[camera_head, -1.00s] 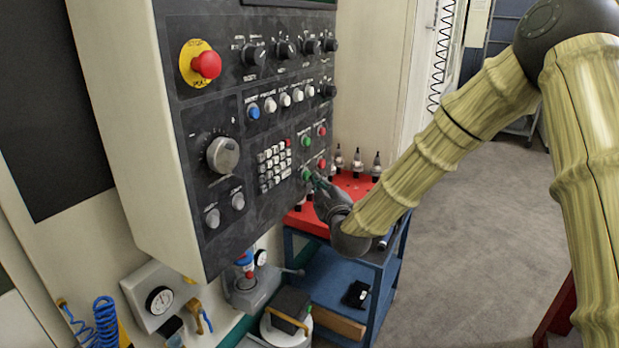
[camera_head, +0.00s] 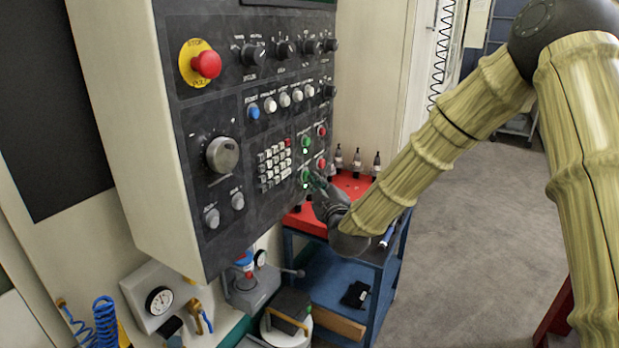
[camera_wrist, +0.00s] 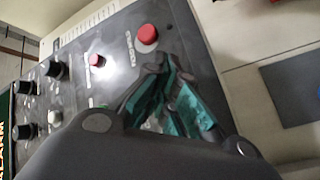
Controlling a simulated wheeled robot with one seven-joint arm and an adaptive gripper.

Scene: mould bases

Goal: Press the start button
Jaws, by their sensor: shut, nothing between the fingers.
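The control panel (camera_head: 275,215) has two green buttons at its right side, an upper one (camera_head: 305,142) and a lower one (camera_head: 305,175). A red button sits beside each, one upper (camera_head: 321,131) and one lower (camera_head: 321,163). Their labels are too small to read. My gripper (camera_head: 316,178) is shut and empty, its tips right at the lower green button. I cannot tell whether they touch it. In the wrist view my gripper's teal-padded fingers (camera_wrist: 160,68) lie just below a large red button (camera_wrist: 147,35). The lower green button is hidden there behind the fingers.
A red emergency stop (camera_head: 206,65), dials and a keypad (camera_head: 274,165) fill the rest of the panel. Below my gripper stands a blue cart (camera_head: 330,285) with a red top (camera_head: 350,183) bearing several tool holders. Grey floor (camera_head: 460,250) lies open at right.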

